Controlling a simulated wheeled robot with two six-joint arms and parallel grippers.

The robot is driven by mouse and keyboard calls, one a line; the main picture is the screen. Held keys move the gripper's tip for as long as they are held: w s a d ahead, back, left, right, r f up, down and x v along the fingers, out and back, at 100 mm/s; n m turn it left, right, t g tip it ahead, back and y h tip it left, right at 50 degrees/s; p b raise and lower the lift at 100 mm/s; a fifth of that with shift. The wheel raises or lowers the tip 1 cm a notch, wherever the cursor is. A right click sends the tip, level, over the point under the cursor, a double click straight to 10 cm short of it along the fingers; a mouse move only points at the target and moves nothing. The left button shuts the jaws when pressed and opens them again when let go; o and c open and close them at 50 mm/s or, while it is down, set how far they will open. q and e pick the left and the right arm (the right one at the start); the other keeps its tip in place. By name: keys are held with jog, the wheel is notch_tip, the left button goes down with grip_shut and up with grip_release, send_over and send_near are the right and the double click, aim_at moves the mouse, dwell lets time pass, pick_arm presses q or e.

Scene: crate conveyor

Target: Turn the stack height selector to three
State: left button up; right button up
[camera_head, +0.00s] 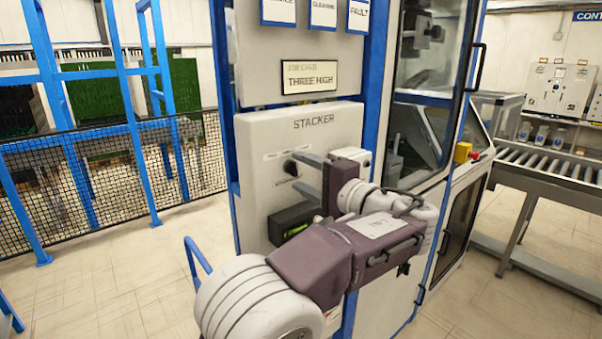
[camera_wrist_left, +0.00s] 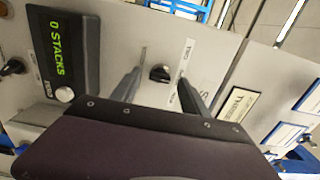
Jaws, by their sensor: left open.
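The stack height selector is a small black knob (camera_head: 291,167) on the pale STACKER panel (camera_head: 262,190). In the left wrist view the knob (camera_wrist_left: 159,73) sits between my two finger ends, with a gap on each side. My left gripper (camera_head: 297,169) is open, its fingers reaching toward the panel on either side of the knob. Whether the fingertips touch the panel is unclear. The knob's setting and small scale marks are too small to read. A card above the panel (camera_head: 308,77) reads THREE HIGH. My right gripper is not in view.
A display (camera_wrist_left: 62,55) reading 0 STACKS, with a pale round button (camera_wrist_left: 64,94), lies beside the selector. Another black knob (camera_wrist_left: 13,67) is farther left. A glazed cabinet and a roller conveyor (camera_head: 545,163) stand to the right. Mesh fencing (camera_head: 110,165) stands left.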

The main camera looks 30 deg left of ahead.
pick_arm(q)
jog(key=v, duration=0.8)
jog(key=shift+b, duration=0.35)
jog(key=shift+s, duration=0.15)
